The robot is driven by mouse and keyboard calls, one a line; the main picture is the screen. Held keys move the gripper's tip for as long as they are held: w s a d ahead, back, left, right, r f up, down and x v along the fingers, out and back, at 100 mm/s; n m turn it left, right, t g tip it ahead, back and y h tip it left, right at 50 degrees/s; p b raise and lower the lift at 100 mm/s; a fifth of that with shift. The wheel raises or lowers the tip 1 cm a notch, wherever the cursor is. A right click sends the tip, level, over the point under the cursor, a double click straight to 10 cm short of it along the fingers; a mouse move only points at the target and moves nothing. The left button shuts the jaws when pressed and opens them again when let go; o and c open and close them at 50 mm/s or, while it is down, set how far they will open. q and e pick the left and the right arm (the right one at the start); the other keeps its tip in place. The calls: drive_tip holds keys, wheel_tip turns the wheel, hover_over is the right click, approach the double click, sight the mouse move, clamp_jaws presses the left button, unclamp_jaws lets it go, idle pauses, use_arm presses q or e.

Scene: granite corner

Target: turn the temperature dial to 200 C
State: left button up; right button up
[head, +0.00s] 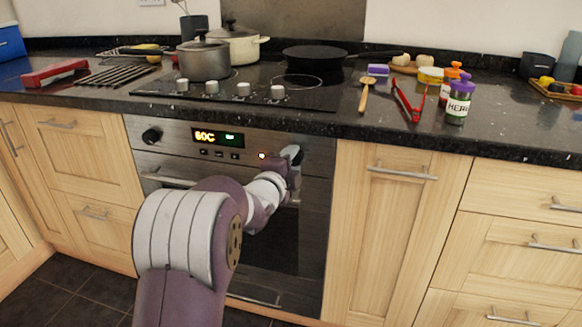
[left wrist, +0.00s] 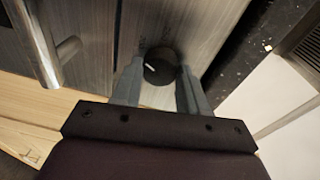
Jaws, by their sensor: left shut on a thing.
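The oven (head: 290,228) is built into the counter front, and its display (head: 218,138) appears to read 60C. My left gripper (head: 291,155) is at the right end of the control panel, shut on the temperature dial. In the left wrist view the round black dial (left wrist: 160,66) sits between the two grey fingers, with a pale pointer mark on its face. In the head view the gripper hides this dial. My right gripper is in neither view.
The oven handle (head: 168,180) runs below the panel. The granite counter edge (head: 345,125) overhangs above. Pots, a pan and jars stand on top.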

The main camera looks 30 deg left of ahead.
use_arm(q)
drive_tip(key=shift+f, duration=0.1)
idle(0.5)
drive_tip(key=o, duration=1.1)
drive_tip(key=shift+c, duration=0.2)
drive_tip(key=shift+s, duration=0.1)
drive_tip(key=s+d+p, duration=0.1)
drive_tip(key=s+p, duration=0.2)
drive_tip(key=s, duration=0.9)
drive_tip(key=shift+s+d+r, duration=0.2)
drive_tip(key=shift+d+r, duration=0.2)
